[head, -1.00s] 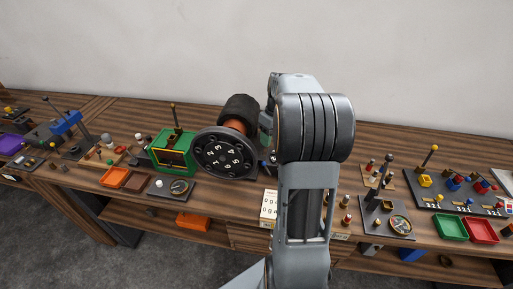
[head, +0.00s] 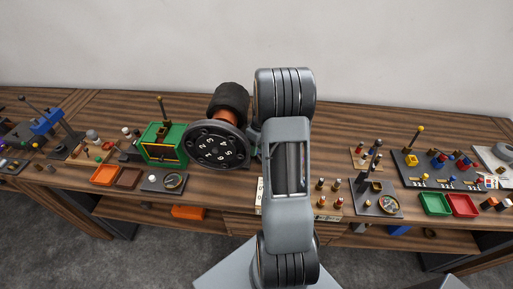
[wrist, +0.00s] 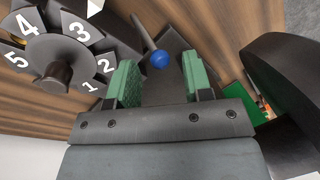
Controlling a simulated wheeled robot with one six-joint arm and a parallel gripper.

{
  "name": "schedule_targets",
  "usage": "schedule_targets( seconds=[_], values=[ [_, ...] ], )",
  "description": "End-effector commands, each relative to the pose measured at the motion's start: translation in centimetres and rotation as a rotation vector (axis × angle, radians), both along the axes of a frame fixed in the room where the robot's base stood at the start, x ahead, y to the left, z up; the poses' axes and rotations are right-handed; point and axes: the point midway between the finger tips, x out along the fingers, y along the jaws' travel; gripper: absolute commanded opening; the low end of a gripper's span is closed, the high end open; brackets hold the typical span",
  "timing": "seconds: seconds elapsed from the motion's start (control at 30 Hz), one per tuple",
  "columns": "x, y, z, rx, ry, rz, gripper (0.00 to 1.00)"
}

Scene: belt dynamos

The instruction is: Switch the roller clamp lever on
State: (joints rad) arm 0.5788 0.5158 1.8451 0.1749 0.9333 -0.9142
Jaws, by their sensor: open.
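In the wrist view, a grey lever rod with a blue ball knob (wrist: 159,58) rises from a dark base plate (wrist: 178,48). It looks like the roller clamp lever, though no label shows. My gripper (wrist: 158,65) is open, with its green-padded fingers on either side of the knob in the picture. I cannot tell how far the knob is beyond the fingertips; no contact shows. In the head view, my arm hides the gripper and this lever.
A black numbered dial (wrist: 57,58) is close on the left in the wrist view; a dark rounded body (wrist: 282,75) is on the right. In the head view, a large numbered disc (head: 216,146) and a green box (head: 163,143) stand left of my arm; red and green trays (head: 462,205) lie right.

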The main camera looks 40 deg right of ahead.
Motion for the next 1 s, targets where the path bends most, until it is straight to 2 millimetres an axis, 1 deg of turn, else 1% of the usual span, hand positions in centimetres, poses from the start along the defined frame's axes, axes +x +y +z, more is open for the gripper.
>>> schedule_targets(
  seconds=[0.17, 0.47, 0.93, 0.97, 1.0],
  values=[
    [-0.05, 0.17, -0.83, 0.0, 0.0, 0.0, 0.46],
    [-0.05, 0.19, -0.97, -0.001, 0.0, 0.0, 0.46],
    [-0.05, 0.19, -0.94, -0.001, 0.0, 0.0, 0.02],
    [-0.05, 0.17, -0.93, -0.001, 0.0, 0.0, 0.0],
    [-0.05, 0.17, -0.93, -0.001, 0.0, 0.0, 0.0]
  ],
)
